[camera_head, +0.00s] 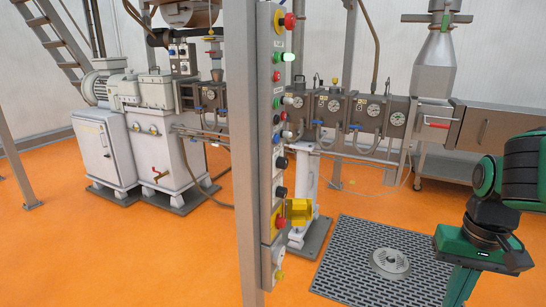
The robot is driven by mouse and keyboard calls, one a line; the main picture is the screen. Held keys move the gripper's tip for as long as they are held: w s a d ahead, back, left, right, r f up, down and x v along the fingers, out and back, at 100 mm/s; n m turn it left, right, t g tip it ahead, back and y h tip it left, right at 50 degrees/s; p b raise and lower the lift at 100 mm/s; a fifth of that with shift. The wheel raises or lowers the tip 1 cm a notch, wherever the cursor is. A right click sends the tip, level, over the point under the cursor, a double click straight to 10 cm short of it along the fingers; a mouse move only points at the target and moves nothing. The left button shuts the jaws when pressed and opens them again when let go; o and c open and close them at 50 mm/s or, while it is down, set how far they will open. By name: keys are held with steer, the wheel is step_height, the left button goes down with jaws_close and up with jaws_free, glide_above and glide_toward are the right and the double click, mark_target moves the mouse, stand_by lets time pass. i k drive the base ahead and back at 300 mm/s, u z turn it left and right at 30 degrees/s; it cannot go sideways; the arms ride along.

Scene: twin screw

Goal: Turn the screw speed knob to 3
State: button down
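A narrow grey control panel (265,150) stands upright left of the middle, seen nearly edge-on. Several black knobs stick out of its face, among them one at mid height (281,163) and one lower down (280,191). The labels and scales are too small and slanted to read, so I cannot tell which is the screw speed knob or where it points. My green and black arm (488,230) is at the right, well apart from the panel. It runs out of the bottom edge, and my gripper's fingers are not in view.
The panel also carries red, green and yellow-backed buttons, a lit green lamp (288,57) and a yellow guard (299,211). A grey post (243,150) stands directly left of it. Machinery with gauges (334,106) lies behind. A floor grate (345,260) lies between panel and arm.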

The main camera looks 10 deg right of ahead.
mark_target(282, 192)
steer(key=z, duration=2)
steer(key=k, duration=0.7)
steer(key=u, duration=0.95)
steer(key=i, duration=1)
